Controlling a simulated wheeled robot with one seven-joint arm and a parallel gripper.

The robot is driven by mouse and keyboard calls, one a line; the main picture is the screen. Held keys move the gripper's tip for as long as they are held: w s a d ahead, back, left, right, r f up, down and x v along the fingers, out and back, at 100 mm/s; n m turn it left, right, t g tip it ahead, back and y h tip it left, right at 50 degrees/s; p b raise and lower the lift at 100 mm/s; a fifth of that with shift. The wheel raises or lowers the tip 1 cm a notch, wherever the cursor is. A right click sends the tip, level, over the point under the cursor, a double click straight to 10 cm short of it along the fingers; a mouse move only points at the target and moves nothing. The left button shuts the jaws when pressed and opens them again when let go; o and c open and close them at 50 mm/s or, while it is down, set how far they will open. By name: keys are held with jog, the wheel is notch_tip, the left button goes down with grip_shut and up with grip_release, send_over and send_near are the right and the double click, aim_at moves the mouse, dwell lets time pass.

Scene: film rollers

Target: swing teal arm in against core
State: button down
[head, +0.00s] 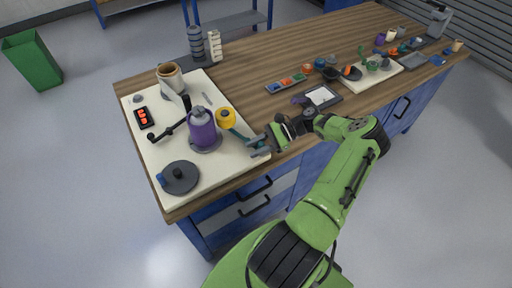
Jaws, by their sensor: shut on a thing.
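The core is most likely the purple cylinder (202,128), standing upright on a grey round base on the cream board. The teal arm (240,136) is a thin bar to its right, running from near a yellow roller (225,116) down to my gripper. My gripper (260,145) is at the board's right edge, shut on the teal arm's near end. The yellow roller stands to the right of the purple cylinder, with a small gap between them in this view. My fingers hide the end of the bar, and its pivot is too small to make out.
The cream board (225,170) also holds a dark round disc (180,177), a black bar (172,129), a red-lit display (144,117) and a tan roll (170,76).

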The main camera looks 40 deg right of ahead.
dwell(0.4)
jog(key=c, duration=0.8)
grip_release()
jog(key=shift+d, duration=0.1)
jog(key=shift+b+v, duration=0.3)
jog(key=shift+v, duration=7.55)
jog(key=shift+w, duration=0.1)
